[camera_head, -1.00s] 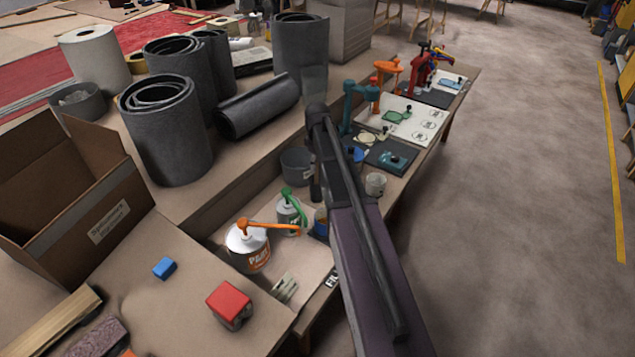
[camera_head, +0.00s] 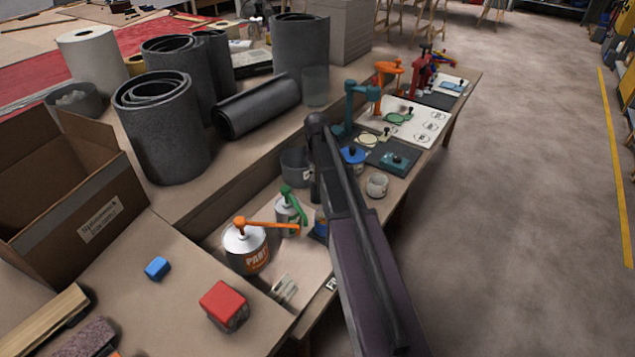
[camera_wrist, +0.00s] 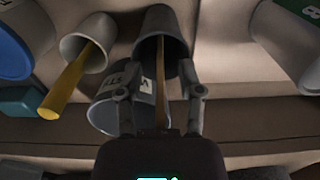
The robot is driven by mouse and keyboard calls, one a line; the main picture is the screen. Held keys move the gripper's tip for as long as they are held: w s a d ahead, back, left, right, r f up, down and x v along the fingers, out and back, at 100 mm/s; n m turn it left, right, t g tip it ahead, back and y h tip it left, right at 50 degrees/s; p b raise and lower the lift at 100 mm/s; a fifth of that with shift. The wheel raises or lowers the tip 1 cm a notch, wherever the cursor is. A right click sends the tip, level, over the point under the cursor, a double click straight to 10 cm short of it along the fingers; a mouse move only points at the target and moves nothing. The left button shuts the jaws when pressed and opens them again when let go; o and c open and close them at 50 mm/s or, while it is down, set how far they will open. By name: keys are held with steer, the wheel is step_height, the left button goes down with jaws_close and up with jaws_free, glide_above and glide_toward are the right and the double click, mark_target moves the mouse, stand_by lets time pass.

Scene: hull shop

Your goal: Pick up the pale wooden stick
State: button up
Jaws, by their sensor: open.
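In the wrist view, a thin tan wooden stick (camera_wrist: 160,82) stands out of a grey cup (camera_wrist: 177,22) and runs between the fingers of my gripper (camera_wrist: 158,78). The gripper is open, with a finger on each side of the stick and a gap visible on both sides. The stick's lower end is hidden inside the cup, and its near end runs down toward my palm. A thicker yellow stick (camera_wrist: 68,88) leans out of a second cup (camera_wrist: 83,28) to the left. In the head view I cannot make out the stick, and my arm covers part of the bench.
A grey labelled container (camera_wrist: 103,113) is close behind my left finger. In the head view, a paint can (camera_head: 246,250), a grey bucket (camera_head: 296,167) and a small pale cup (camera_head: 377,185) stand near my arm. The floor at right is clear.

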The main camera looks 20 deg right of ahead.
stand_by(0.3)
jaws_close()
steer(key=shift+r, duration=0.15)
step_height(320, 180, up, 10)
steer(key=p, duration=1)
stand_by(0.9)
step_height(320, 180, up, 25)
steer(key=p, duration=2.4)
steer(key=shift+f+p, duration=0.2)
steer(key=shift+p, duration=0.2)
